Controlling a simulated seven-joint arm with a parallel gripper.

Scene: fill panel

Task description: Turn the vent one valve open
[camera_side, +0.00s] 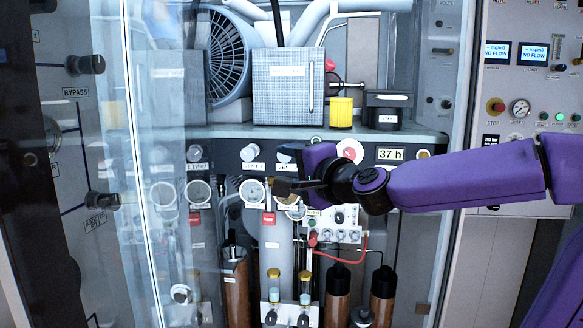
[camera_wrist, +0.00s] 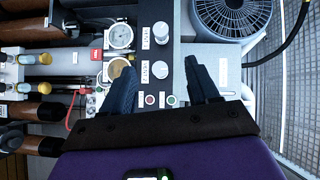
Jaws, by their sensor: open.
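The vent one valve looks to be the pale round knob (camera_side: 250,152) above the left of two small vent labels on the dark strip; the label is hard to read. In the wrist view, turned sideways, it is the upper knob (camera_wrist: 161,32), beyond my fingertips. A second similar knob (camera_side: 286,155) is to its right and shows lower in the wrist view (camera_wrist: 160,70), between the fingertip ends. My gripper (camera_side: 278,187) points left in front of the panel, just below the knobs in the side view. Its fingers are apart and empty in the wrist view (camera_wrist: 161,68).
Gauges (camera_side: 252,191) and red tags sit below the knobs. A shelf above carries a grey box (camera_side: 288,87), a yellow cup (camera_side: 341,112) and a fan (camera_side: 228,55). Glass stands at the left. Bottles and a red cable (camera_side: 345,260) are below my gripper.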

